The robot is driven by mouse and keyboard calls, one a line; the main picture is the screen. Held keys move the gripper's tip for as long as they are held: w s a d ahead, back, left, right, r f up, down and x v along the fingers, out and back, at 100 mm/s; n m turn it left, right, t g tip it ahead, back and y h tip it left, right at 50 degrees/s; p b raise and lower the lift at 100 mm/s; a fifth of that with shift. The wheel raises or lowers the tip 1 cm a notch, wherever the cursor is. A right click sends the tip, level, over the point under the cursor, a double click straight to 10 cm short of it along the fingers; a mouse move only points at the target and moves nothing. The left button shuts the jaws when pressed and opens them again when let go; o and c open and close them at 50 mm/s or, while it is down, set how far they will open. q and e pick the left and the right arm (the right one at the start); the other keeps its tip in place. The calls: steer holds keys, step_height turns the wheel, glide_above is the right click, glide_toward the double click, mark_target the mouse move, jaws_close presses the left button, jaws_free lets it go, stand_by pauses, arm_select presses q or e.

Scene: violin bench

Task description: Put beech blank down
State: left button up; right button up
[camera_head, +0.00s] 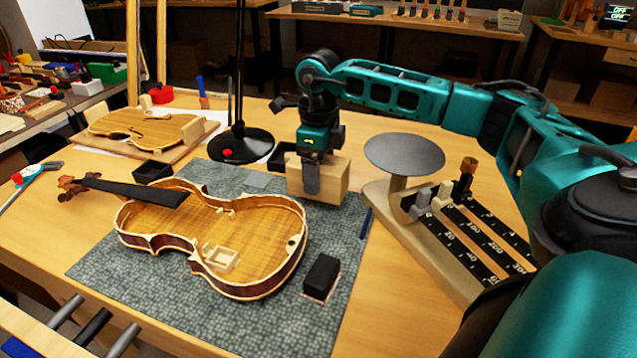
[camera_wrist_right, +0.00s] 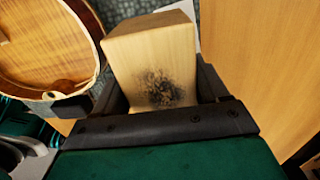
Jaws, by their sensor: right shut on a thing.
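The beech blank (camera_head: 331,180) is a pale wooden block at the back right of the grey mat (camera_head: 205,320). My right gripper (camera_head: 311,183) comes down on it from above and is shut on it. In the right wrist view the blank (camera_wrist_right: 152,60) sits between the jaws of the gripper (camera_wrist_right: 165,105), with a dark smudge on its near face. In the head view its lower edge is close to the mat; I cannot tell whether it touches. My left gripper is not in view.
An open violin body (camera_head: 255,225) lies on the mat left of the blank. A scale with a round grey pan (camera_head: 404,153) stands just to the right. A black block (camera_head: 321,276) lies in front, and a black lamp base (camera_head: 241,146) stands behind left.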

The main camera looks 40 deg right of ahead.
steer(key=shift+f, duration=1.5)
steer(key=shift+f, duration=0.1)
steer(key=o, duration=1.3)
steer(key=shift+f, duration=0.1)
step_height(320, 180, up, 12)
steer(key=shift+r+p, duration=0.2)
steer(key=shift+p, duration=0.6)
steer(key=shift+f, duration=0.1)
